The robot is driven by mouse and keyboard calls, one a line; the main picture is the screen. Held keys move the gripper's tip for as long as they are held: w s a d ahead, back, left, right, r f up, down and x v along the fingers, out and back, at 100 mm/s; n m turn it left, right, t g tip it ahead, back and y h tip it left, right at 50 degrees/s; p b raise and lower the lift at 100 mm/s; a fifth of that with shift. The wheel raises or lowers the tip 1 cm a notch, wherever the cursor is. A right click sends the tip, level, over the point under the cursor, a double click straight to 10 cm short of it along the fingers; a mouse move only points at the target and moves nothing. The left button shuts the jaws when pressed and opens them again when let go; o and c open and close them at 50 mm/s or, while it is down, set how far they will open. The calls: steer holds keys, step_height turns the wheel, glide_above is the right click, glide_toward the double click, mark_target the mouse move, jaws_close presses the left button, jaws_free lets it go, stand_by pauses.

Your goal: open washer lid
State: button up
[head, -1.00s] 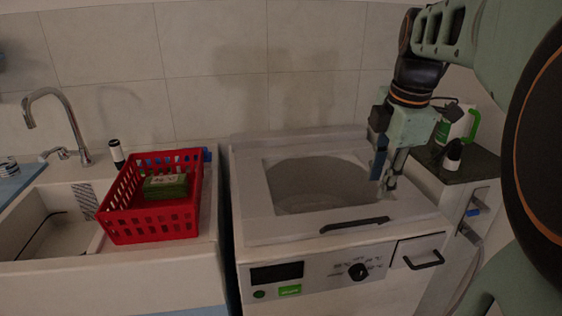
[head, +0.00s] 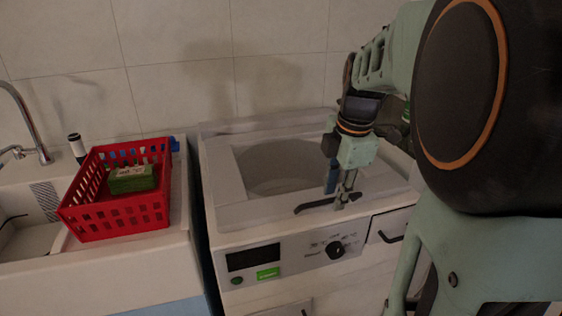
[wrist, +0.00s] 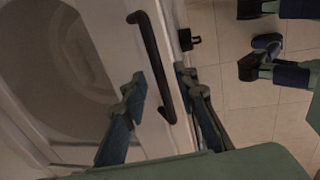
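The washer (head: 275,235) stands in the middle of the head view, with a dark bar handle (head: 313,206) at the front edge of its pale top lid (head: 222,180). The lid lies flat, and the round drum shows within its frame. My gripper (head: 340,198) points down at the right part of the handle. In the wrist view the handle (wrist: 150,50) runs between the two fingers of my gripper (wrist: 160,75). The fingers are apart, one on the lid side and one on the front side, with gaps beside the bar.
The control panel with a black knob (head: 335,250) and a drawer handle (head: 390,238) are below the lid's front edge. A red basket (head: 120,218) holding a green box stands on the sink counter at left. A tiled wall (head: 180,85) is behind.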

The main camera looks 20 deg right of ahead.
steer(key=shift+c, duration=0.3)
jaws_close()
